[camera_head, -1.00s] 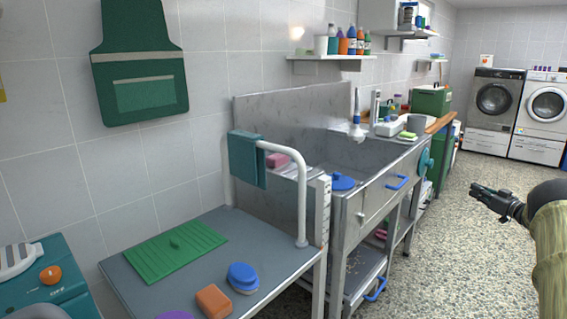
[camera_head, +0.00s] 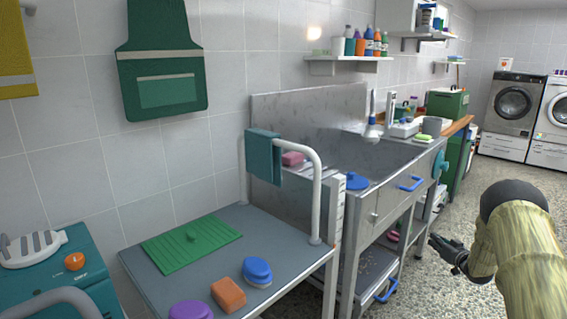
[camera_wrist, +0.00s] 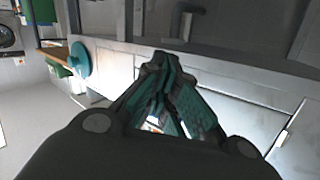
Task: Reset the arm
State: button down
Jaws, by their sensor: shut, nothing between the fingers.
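My gripper (camera_head: 447,248) is at the right in the head view, low beside the front of the steel tub stand and over the pebbled floor. My arm reaches to it from the lower right. In the wrist view, the gripper (camera_wrist: 163,62) has its fingers together at the tips, shut with nothing held. A steel front panel (camera_wrist: 255,75) lies beyond the fingers.
The steel tub (camera_head: 385,160) has blue handles (camera_head: 411,184) on its front. A grey table (camera_head: 200,270) holds a green mat (camera_head: 191,245), an orange sponge (camera_head: 228,294) and a blue brush (camera_head: 257,271). A teal towel (camera_head: 263,157) hangs on a white rail. Washing machines (camera_head: 510,115) stand at the back right.

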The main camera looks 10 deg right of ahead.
jog(key=s+a+f+m+g, duration=0.15)
jog(key=s+a+f, duration=0.25)
jog(key=a+f, duration=0.65)
jog(key=s+a+f+g, duration=0.35)
jog(key=a+f, duration=0.35)
jog(key=a, duration=0.6)
jog(key=s+a+f+g, duration=0.1)
jog(key=s+a+f, duration=0.2)
jog(key=s+a, duration=0.35)
jog(key=s+a+f+n+g, duration=0.1)
jog(key=s+a+f+g, duration=0.15)
jog(key=s+a, duration=0.4)
jog(key=s+a+f+g, duration=0.1)
jog(key=s+a+f, duration=0.2)
jog(key=s+a, duration=0.35)
jog(key=s+a+r+n+g, duration=0.1)
jog(key=s+a+r+g, duration=0.15)
jog(key=s+a, duration=0.85)
jog(key=s+a+r+n+g, duration=0.15)
jog(key=s+g, duration=0.25)
jog(key=s, duration=1.5)
notch_tip(320, 180, up, 15)
jog(key=p, duration=1.5)
jog(key=shift+s+a, duration=0.35)
jog(key=shift+a, duration=0.05)
jog(key=shift+f, duration=0.1)
